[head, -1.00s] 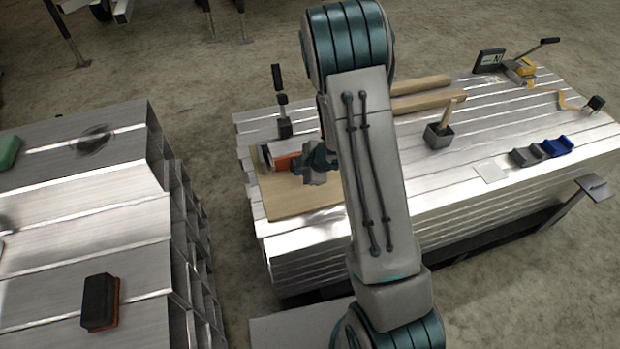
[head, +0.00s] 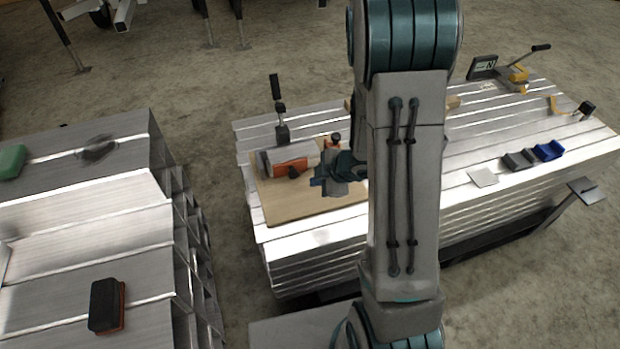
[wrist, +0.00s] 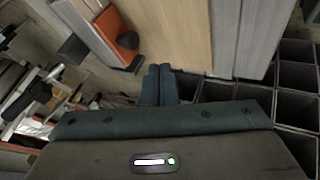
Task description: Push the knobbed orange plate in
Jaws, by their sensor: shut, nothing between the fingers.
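The orange plate (head: 283,166) with a dark knob (head: 294,172) sits at the front of a grey metal housing (head: 300,149) on a wooden board (head: 290,205). My gripper (head: 318,183) is shut and empty, to the right of the plate and apart from it, above the board. In the wrist view, the orange plate (wrist: 112,25) and knob (wrist: 129,40) are at the upper left. The closed fingertips (wrist: 160,70) are below and right of them there. How deep the plate sits cannot be told.
A black-handled clamp (head: 280,110) stands behind the housing. A small orange and black part (head: 336,139) is at its right. Blue and dark blocks (head: 535,155) lie at the table's right. An aluminium stack (head: 90,220) stands left, across a floor gap.

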